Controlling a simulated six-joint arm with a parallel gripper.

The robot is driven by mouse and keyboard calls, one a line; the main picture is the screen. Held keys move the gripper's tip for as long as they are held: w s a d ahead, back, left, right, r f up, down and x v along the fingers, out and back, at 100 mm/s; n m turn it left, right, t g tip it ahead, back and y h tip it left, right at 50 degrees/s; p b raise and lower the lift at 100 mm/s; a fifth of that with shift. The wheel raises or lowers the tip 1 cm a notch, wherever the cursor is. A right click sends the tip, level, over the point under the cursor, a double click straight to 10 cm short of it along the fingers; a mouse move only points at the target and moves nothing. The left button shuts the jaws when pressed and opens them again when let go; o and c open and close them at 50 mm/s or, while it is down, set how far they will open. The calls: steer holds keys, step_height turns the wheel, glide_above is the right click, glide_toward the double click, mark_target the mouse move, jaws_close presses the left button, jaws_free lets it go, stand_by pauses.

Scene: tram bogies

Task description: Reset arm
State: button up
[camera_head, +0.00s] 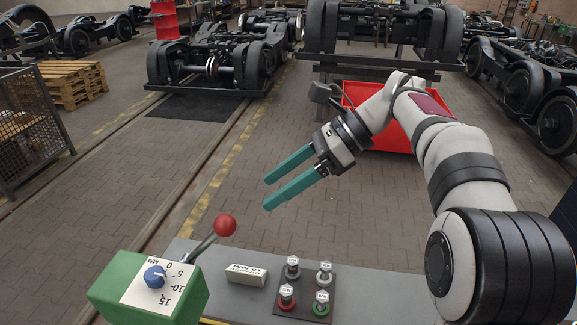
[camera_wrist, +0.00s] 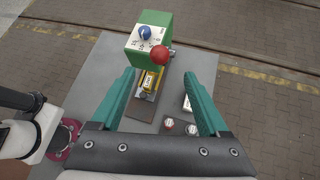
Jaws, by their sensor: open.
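My gripper (camera_head: 268,193) has two teal fingers held apart with nothing between them. It hangs in the air above and behind the grey bench, pointing left and down in the head view. In the wrist view the open fingertips (camera_wrist: 159,75) frame the space over the bench, close to the green box in the picture. My arm reaches in from the right, bent at the elbow.
A green box (camera_head: 125,301) carries a blue dial knob (camera_head: 154,276) and a red-ball lever (camera_head: 225,225). A pale labelled block (camera_head: 246,275) and a dark plate (camera_head: 306,311) with several labelled knobs sit on the grey bench (camera_head: 375,292). A red bin (camera_head: 370,97) and bogies (camera_head: 220,58) stand behind.

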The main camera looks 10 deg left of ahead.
steer(key=s+d+f+n+t+h, duration=0.1)
steer(key=s+d+f+n+h, duration=0.1)
steer(key=s+d+f, duration=0.3)
steer(key=s+d+f+n+t+h, duration=0.1)
steer(key=s+d+f+n+h, duration=0.2)
steer(key=s, duration=0.9)
steer(key=s+d+f+n+t+h, duration=0.1)
steer(key=s+d+f+n+h, duration=0.2)
steer(key=s+d+f+n, duration=0.2)
steer(key=s+d+f, duration=0.2)
steer(key=s+d, duration=0.1)
steer(key=s, duration=0.1)
steer(key=shift+d+f+n, duration=0.15)
steer(key=shift+f+n, duration=0.15)
steer(key=shift+w, duration=0.1)
